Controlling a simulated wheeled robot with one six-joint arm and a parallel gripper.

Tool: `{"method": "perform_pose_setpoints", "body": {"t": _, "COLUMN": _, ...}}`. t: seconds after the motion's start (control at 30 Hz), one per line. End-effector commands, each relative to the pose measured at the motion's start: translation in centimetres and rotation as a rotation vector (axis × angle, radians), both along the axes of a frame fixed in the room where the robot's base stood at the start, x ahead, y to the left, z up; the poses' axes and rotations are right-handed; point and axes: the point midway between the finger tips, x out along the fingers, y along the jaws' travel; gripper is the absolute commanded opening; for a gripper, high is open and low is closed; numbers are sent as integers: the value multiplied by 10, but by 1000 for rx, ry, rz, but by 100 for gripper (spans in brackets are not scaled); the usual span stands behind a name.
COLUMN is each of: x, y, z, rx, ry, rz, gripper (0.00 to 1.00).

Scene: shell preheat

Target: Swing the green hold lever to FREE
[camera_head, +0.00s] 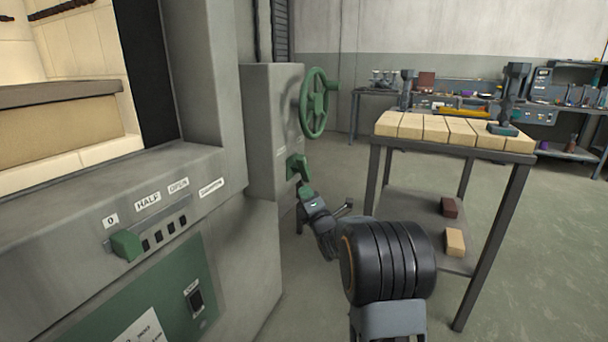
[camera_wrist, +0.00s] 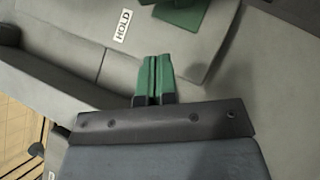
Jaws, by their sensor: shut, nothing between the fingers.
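The green hold lever (camera_head: 297,167) is on the side of the grey furnace housing, below the green handwheel. In the wrist view its green part (camera_wrist: 180,14) shows at the top edge, cut off by the frame, with a white HOLD label (camera_wrist: 122,25) to its left. No FREE label is readable. My gripper (camera_head: 305,190) is just below the lever in the head view. In the wrist view my gripper (camera_wrist: 154,57) has its two green fingertips together, with nothing between them. A grey gap shows between the fingertips and the lever there, so they look apart.
The green handwheel (camera_head: 316,102) sticks out above the lever. A green slider knob (camera_head: 126,244) stands at the left on the furnace front. A metal table (camera_head: 452,148) with pale bricks on top stands to the right. Open floor lies beyond it.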

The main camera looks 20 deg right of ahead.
Motion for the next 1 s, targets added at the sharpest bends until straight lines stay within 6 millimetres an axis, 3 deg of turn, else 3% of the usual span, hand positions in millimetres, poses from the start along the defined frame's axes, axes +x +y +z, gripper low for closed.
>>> {"method": "perform_pose_setpoints", "body": {"t": 0.3, "x": 52, "y": -3, "z": 20, "rx": 0, "ry": -2, "rz": -2, "gripper": 0}}
{"method": "perform_pose_setpoints", "body": {"t": 0.6, "x": 67, "y": -21, "z": 35, "rx": -1, "ry": 0, "rz": -1, "gripper": 0}}
{"method": "perform_pose_setpoints", "body": {"t": 1.0, "x": 70, "y": -24, "z": 37, "rx": 1, "ry": 2, "rz": -1, "gripper": 0}}
